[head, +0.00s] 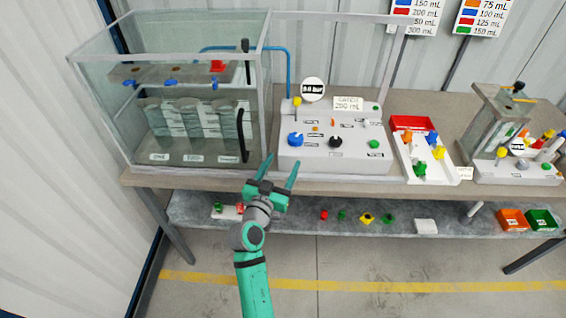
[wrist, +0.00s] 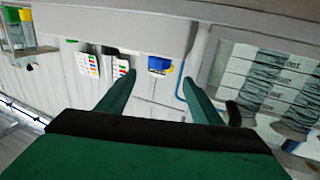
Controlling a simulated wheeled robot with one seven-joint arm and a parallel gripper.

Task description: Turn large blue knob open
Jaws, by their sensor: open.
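The large blue knob (head: 295,140) sits on the left of the white control panel's face (head: 335,163) in the head view. Whether the knob is turned open cannot be told.
A black knob (head: 336,142) and a green knob (head: 374,144) sit right of the blue one. A glass tank (head: 190,60) stands close on the left. A white tray with a red bin (head: 413,123) stands right. The shelf below holds several small coloured parts.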

